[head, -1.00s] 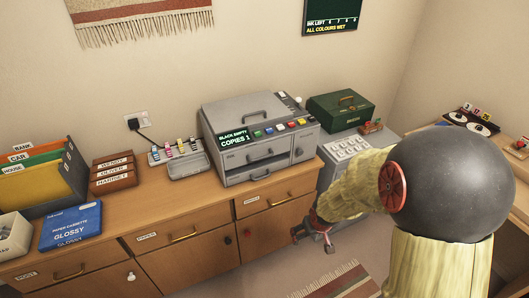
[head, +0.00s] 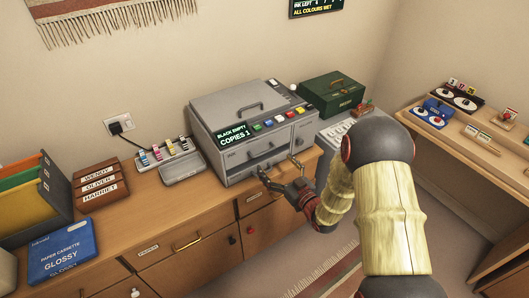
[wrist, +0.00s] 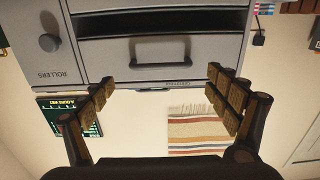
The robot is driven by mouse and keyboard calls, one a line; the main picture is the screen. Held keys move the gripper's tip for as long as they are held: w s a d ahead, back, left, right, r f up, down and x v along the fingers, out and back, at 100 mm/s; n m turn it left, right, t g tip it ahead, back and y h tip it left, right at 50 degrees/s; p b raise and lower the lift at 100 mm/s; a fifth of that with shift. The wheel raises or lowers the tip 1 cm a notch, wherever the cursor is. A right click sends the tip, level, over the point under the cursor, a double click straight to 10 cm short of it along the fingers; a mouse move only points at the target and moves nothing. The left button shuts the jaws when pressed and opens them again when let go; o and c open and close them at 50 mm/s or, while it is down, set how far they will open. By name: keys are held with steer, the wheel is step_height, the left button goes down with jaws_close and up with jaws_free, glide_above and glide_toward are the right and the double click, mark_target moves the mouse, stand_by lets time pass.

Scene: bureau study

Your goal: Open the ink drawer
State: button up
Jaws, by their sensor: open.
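The grey printer (head: 245,120) stands on the wooden cabinet with its screen reading BLACK EMPTY, COPIES 1. Its upper front panel (head: 232,157) has a bar handle and a small label too blurred to read; I take it to be the ink drawer. It looks closed. The wrist view is upside down and shows this panel's dark handle (wrist: 160,65) between my fingertips in the picture, with a dark slot beside it. My gripper (head: 281,168) is open and empty just in front of the printer's front. It also shows in the wrist view (wrist: 160,85), apart from the handle.
A ROLLERS panel with a round knob (wrist: 49,42) is beside the drawer. Cabinet drawers with handles (head: 187,242) lie below.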

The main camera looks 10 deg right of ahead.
mark_target(265, 152)
steer(key=b+x, duration=0.2)
steer(key=x, duration=0.5)
steer(key=shift+w, duration=0.25)
steer(key=c, duration=1.4)
steer(key=shift+o, duration=0.2)
steer(key=v, duration=1.3)
steer(key=shift+p, duration=0.3)
steer(key=shift+s, duration=0.1)
steer(key=o, duration=1.4)
steer(key=shift+a+f, duration=0.1)
steer(key=shift+c, duration=0.2)
